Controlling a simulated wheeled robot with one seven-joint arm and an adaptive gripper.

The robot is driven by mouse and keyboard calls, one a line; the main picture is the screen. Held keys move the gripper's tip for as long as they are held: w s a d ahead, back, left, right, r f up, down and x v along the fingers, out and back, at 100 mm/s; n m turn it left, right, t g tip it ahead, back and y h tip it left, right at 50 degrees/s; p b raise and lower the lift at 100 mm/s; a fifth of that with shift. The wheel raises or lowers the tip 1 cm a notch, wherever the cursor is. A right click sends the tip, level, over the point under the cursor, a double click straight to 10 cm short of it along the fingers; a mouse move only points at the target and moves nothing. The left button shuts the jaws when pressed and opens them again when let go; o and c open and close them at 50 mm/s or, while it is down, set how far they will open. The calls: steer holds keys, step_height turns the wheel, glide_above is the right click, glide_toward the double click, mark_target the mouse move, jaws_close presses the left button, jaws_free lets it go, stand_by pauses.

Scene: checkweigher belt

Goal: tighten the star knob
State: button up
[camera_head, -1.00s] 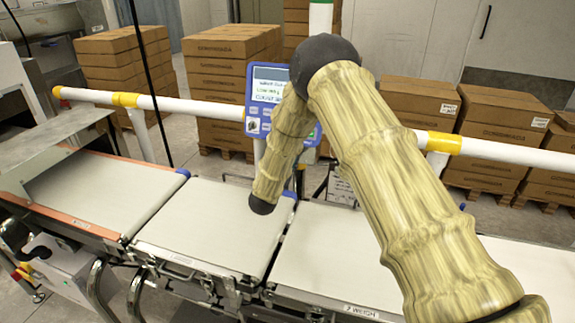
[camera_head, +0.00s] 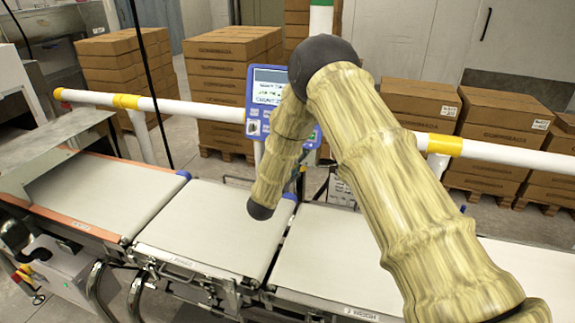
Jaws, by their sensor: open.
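I cannot make out a star knob for certain; my arm covers part of the machine in the middle. My arm, in a tan sleeve with black joints, reaches in from the lower right, bends at the top and comes down over the belts. My gripper is not visible past that joint.
A blue control panel (camera_head: 257,110) stands behind my arm, partly covered. White belts (camera_head: 215,222) run across the front. A white rail (camera_head: 200,110) with yellow bands crosses behind them. Stacked cartons (camera_head: 222,85) stand farther back.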

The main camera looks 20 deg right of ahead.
steer(key=v, duration=1)
steer(key=shift+s+a, duration=0.2)
steer(key=shift+s, duration=0.15)
